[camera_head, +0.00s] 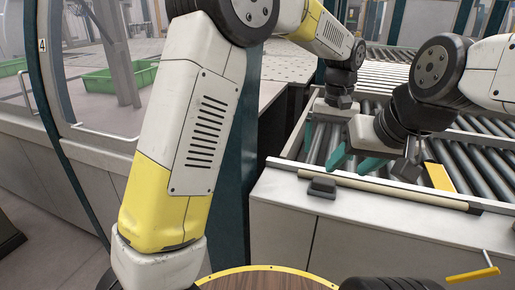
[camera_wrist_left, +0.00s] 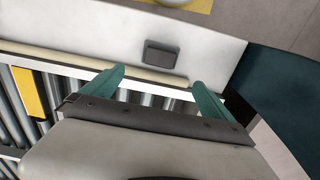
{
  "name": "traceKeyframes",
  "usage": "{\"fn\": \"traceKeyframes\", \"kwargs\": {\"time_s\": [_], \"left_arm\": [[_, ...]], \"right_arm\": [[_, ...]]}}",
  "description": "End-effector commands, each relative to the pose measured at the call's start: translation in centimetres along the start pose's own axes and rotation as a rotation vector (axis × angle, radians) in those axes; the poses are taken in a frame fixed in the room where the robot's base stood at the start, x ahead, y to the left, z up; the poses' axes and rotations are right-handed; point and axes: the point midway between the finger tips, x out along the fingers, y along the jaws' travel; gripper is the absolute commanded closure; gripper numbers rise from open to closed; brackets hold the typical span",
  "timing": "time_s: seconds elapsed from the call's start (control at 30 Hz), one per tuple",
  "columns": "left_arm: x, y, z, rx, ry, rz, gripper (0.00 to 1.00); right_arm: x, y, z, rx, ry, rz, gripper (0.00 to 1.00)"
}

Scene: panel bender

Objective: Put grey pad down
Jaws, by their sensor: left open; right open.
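The grey pad (camera_head: 322,187) is a small dark rounded block. It lies flat on the pale ledge (camera_head: 290,189) at the front of the roller bed, near the left end of a beige bar. It also shows in the left wrist view (camera_wrist_left: 160,55), ahead of my left gripper (camera_wrist_left: 158,76) and apart from its fingertips. The left gripper's teal fingers are spread, with nothing between them. In the head view my left gripper (camera_head: 322,152) is behind the pad, over the rollers. My right gripper (camera_head: 355,163) is just to its right, open; its fingers are partly hidden.
The beige bar (camera_head: 400,190) runs along the ledge. A yellow strip (camera_head: 438,177) lies to the right by the rollers (camera_head: 480,150). A yellow handle (camera_head: 472,275) sticks out at lower right. The two grippers are close together.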

Motion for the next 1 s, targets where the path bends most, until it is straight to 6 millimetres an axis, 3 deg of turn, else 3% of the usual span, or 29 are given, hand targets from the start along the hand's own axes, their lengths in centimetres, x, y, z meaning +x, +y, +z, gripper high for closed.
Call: {"fn": "traceKeyframes", "kwargs": {"time_s": [0.17, 0.27, 0.4, 0.6, 0.8, 1.0], "left_arm": [[-3.2, -4.5, 1.8, -0.032, 0.060, 0.043, 0.02], [-5.6, -8.6, 4.4, -0.058, 0.120, 0.080, 0.02], [-8.0, -13.9, 9.1, -0.096, 0.218, 0.118, 0.02], [-9.2, -19.3, 16.6, -0.152, 0.371, 0.139, 0.02], [-8.1, -21.8, 23.0, -0.197, 0.502, 0.123, 0.02], [-7.0, -22.5, 25.7, -0.217, 0.564, 0.105, 0.02]], "right_arm": [[0.0, 0.0, 0.0, 0.000, 0.000, 0.000, 0.48], [0.0, 0.0, 0.0, 0.000, 0.000, 0.000, 0.48], [0.0, 0.0, 0.0, 0.000, 0.000, 0.000, 0.48], [0.0, 0.0, 0.0, 0.000, 0.000, 0.000, 0.48], [0.0, 0.0, 0.0, 0.000, 0.000, 0.000, 0.48], [0.0, 0.0, 0.0, 0.000, 0.000, 0.000, 0.48]]}}
